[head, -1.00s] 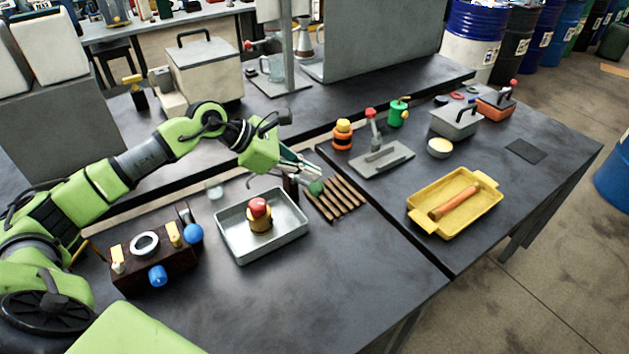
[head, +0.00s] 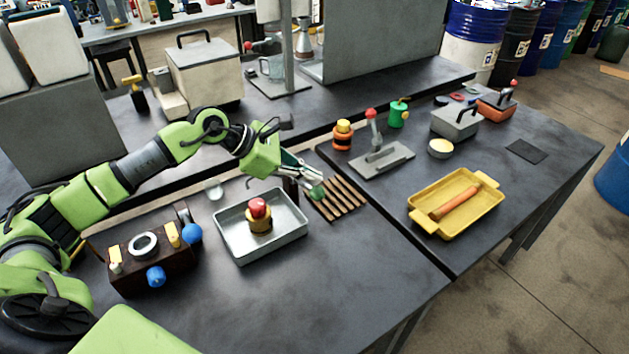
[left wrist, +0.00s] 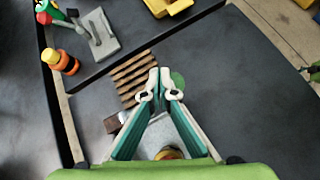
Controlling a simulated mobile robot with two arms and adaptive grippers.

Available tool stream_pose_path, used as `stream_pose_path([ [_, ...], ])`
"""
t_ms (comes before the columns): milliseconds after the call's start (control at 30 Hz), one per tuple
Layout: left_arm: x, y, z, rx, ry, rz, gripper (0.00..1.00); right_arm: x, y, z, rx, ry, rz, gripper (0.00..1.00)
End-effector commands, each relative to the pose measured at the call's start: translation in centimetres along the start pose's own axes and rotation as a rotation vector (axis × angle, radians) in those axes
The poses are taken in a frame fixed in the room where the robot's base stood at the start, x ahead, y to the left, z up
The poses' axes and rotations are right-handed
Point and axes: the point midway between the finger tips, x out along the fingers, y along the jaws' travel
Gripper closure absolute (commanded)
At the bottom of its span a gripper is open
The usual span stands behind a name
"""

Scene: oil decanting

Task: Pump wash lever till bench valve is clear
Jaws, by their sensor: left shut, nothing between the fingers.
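The bench valve (head: 258,215), brass with a red cap, stands in a grey metal tray (head: 228,243). A small part of the valve shows between my fingers low in the left wrist view (left wrist: 168,153). A dark post (head: 290,188) stands at the tray's far right corner, with a green round knob (head: 316,194) just right of it; this looks like the wash lever. My left gripper (head: 319,181) is shut and empty, its tips just over the knob. The knob also shows beside the tips in the left wrist view (left wrist: 179,79); contact is unclear. My right gripper is out of view.
A slatted wooden rack (head: 343,204) lies right of the knob. A dark block with blue knobs (head: 150,258) stands left of the tray. A lever with a red knob (head: 374,131) and a yellow tray (head: 460,221) are on the right bench. The front bench is clear.

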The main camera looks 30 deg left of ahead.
Motion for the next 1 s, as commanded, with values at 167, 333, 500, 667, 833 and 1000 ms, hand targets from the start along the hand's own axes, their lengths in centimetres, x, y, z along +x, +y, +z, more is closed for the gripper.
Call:
stream_pose_path([
  [167,0.22,-0.16,-0.26,0.000,0.002,-0.001,1.00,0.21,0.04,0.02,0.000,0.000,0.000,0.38],
  [333,0.37,-0.26,-0.38,0.000,0.003,-0.001,1.00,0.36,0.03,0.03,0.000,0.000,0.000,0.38],
  [500,0.51,-0.36,-0.50,-0.001,0.003,-0.001,1.00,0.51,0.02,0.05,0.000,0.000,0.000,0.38],
  [667,0.64,-0.46,-0.61,-0.001,0.003,-0.001,1.00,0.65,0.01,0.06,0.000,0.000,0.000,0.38],
  [833,0.79,-0.57,-0.72,-0.001,0.003,-0.001,1.00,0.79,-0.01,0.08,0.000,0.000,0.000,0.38],
  [1000,0.93,-0.67,-0.83,-0.001,0.003,-0.001,1.00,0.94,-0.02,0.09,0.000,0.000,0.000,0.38],
])
